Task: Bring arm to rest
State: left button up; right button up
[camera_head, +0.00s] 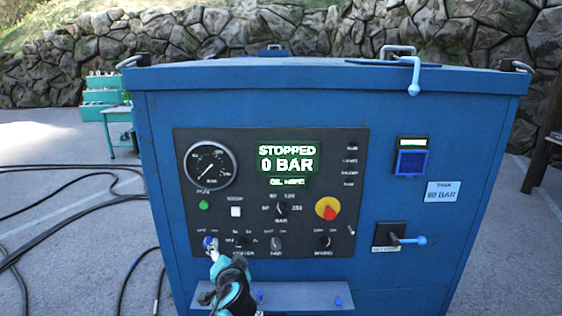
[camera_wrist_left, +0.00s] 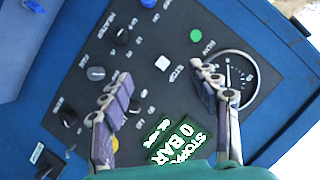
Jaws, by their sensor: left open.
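My left gripper (camera_head: 214,257) reaches up from the lower edge to the lower left of the blue machine's black control panel (camera_head: 345,200). In the head view its tip overlaps the blue knob (camera_head: 209,242). In the left wrist view the two fingers of my left gripper (camera_wrist_left: 160,72) are spread apart with nothing between them. The white stop button (camera_wrist_left: 162,62) shows in the gap behind, and the blue knob (camera_wrist_left: 148,3) is at the top edge, clear of the fingers. Contact with the panel cannot be told. My right gripper is in neither view.
The display (camera_head: 287,164) reads STOPPED, 0 BAR. A small shelf (camera_head: 300,296) juts out below the panel. Black cables (camera_head: 70,178) lie on the left ground.

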pick_arm(q)
jog(key=s+a+f+n+g, duration=0.2)
jog(key=s+a+f, duration=0.1)
jog(key=s, duration=0.4)
jog(key=s+a+f+n+g, duration=0.1)
jog(key=s+a+f+g, duration=0.15)
jog(key=s, duration=0.45)
jog(key=s+d+f+n+g+h, duration=0.1)
jog(key=s+f+h, duration=0.1)
jog(key=s, duration=0.5)
jog(key=s+d+f+n+g+h+b, duration=0.1)
jog(key=s+f, duration=0.4)
jog(key=s, duration=0.2)
jog(key=shift+s+d+f+g+h, duration=0.2)
jog(key=shift+s+d+g+h, duration=0.05)
jog(key=shift+d+g+h, duration=0.15)
